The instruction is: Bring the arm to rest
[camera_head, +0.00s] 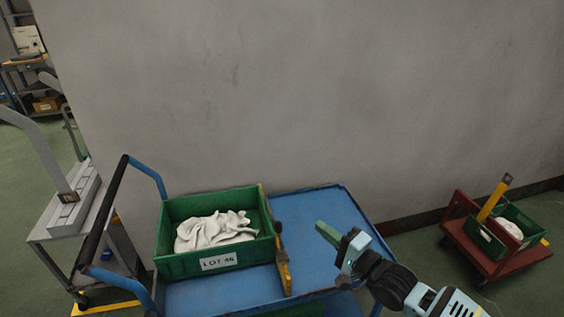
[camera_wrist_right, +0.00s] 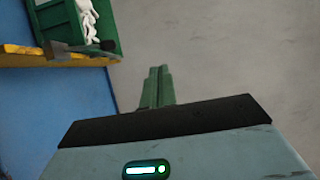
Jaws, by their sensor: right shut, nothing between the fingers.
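My right gripper (camera_head: 322,228) is shut with nothing between its green fingers. It is held over the right part of the blue cart (camera_head: 318,204), to the right of the green crate. The closed fingers also show in the right wrist view (camera_wrist_right: 157,86), pointing toward bare grey surface. The green crate (camera_head: 178,267) with the "LOT 46" label sits on the left of the cart and holds white socks (camera_head: 214,230). A corner of the crate shows at the top left of the right wrist view (camera_wrist_right: 62,20). My left gripper is not in view.
A yellow bar (camera_head: 284,270) stands at the crate's right side. A grey wall (camera_head: 300,100) rises behind the cart. A red dolly (camera_head: 490,262) with a green crate stands on the floor at right. A grey stand (camera_head: 70,215) is at left, beside the cart's handle (camera_head: 104,210).

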